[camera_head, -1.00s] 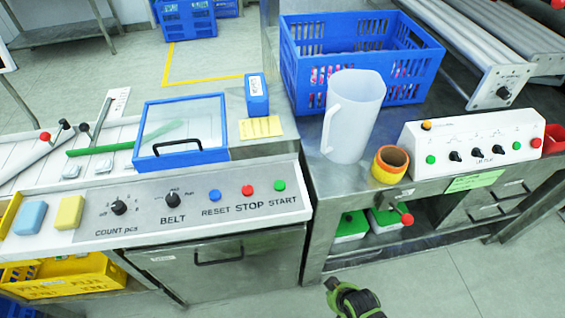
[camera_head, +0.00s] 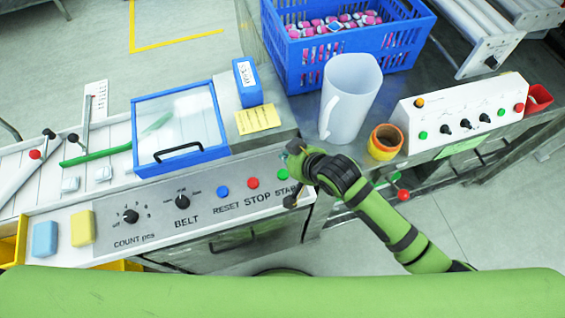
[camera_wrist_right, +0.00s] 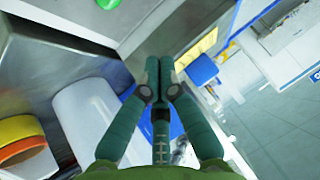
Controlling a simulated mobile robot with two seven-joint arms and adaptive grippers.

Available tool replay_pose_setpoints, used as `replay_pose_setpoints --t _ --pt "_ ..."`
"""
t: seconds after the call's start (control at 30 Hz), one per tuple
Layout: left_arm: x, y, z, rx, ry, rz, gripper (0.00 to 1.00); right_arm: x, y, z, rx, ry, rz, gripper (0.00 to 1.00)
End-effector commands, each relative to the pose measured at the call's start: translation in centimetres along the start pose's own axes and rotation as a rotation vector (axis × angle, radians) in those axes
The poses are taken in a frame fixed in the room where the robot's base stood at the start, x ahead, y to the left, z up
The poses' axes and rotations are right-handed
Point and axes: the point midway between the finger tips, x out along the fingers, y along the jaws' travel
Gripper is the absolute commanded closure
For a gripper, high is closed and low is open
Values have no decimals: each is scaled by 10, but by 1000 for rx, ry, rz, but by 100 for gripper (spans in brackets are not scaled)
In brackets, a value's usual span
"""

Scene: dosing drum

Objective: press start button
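The green START button (camera_head: 282,174) sits at the right end of the grey control panel (camera_head: 160,208), to the right of the red STOP button (camera_head: 253,183) and the blue RESET button (camera_head: 222,191). My right gripper (camera_head: 290,172) is at this end of the panel, right beside the START button and partly covering the START lettering. I cannot tell whether it touches the button. In the right wrist view its two fingers (camera_wrist_right: 159,66) lie together with nothing visible between them. My left gripper is not in view.
A translucent jug (camera_head: 350,97) and an orange tape roll (camera_head: 385,142) stand right of the gripper. A white button box (camera_head: 462,112) is further right. A blue crate (camera_head: 350,45), a blue box (camera_head: 247,82) and a blue-framed lid (camera_head: 180,128) are behind.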

Motion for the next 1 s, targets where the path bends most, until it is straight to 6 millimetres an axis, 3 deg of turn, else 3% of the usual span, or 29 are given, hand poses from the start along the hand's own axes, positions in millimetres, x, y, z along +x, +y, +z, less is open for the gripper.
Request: replay_pose_setpoints --t 0.1,0.53,0.87,1.0 --pt "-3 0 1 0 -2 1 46 -1 -6 -8 -3 10 -15 100" --pt "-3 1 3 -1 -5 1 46 1 -6 -6 -1 10 -16 100" --pt "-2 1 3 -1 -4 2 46 29 5 20 -1 7 -15 100" --pt "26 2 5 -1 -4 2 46 46 11 35 -3 11 -16 100"
